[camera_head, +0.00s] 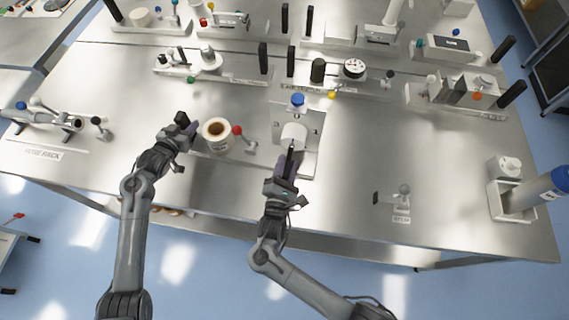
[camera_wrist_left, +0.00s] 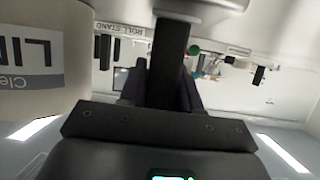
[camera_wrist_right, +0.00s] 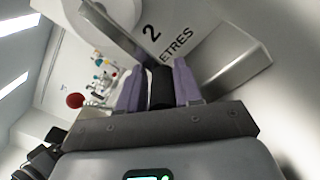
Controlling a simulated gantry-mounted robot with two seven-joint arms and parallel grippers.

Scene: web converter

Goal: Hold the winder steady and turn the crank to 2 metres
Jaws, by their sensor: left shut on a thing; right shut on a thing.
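A white roll with a brown core (camera_head: 217,134) stands on the roll stand; its printed side fills the left of the left wrist view (camera_wrist_left: 35,60). My left gripper (camera_head: 187,130) is left of the roll, shut on a dark upright post (camera_wrist_left: 168,65). The winder (camera_head: 293,134) is a pale plate with a white drum and a blue knob (camera_head: 298,99). My right gripper (camera_head: 288,162) is at its near side, shut on the black crank handle (camera_wrist_right: 162,88). In the right wrist view, the plate reads "2 METRES" (camera_wrist_right: 165,42) beyond the handle. The crank's angle is unclear.
A red ball knob (camera_head: 237,130) stands between roll and winder. Several fixtures line the back of the metal bench, including a round dial (camera_head: 355,68). Bench right of the winder is mostly clear.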

